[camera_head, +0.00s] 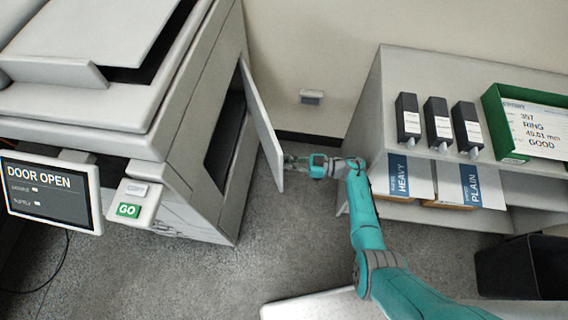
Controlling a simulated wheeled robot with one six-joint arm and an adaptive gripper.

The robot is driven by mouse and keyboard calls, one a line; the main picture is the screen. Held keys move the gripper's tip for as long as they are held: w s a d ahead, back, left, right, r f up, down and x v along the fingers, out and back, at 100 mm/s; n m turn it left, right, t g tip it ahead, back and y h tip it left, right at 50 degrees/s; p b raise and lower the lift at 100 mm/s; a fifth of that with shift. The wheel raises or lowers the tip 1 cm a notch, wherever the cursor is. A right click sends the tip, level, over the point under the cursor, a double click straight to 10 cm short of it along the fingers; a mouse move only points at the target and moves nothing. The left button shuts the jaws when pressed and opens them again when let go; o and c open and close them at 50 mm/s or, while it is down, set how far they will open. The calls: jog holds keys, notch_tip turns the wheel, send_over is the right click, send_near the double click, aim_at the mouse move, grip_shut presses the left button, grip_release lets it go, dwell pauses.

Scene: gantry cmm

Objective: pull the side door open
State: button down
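The side door (259,122) is a thin pale panel on the right flank of the grey machine (182,160). It stands swung out from the machine, and a dark opening (226,130) shows behind it. My gripper (290,160) is at the door's lower outer edge, reached in from the right by my teal arm. The fingers are small and partly lost against the door edge, so I cannot tell whether they are shut on it. The screen (48,192) on the machine's front reads "DOOR OPEN".
A green "GO" button (128,211) sits beside the screen. A black bin (520,268) is at lower right. Grey floor is clear between machine and shelf.

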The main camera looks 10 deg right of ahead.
jog(key=shift+s, duration=0.1)
jog(key=c, duration=1.5)
grip_release()
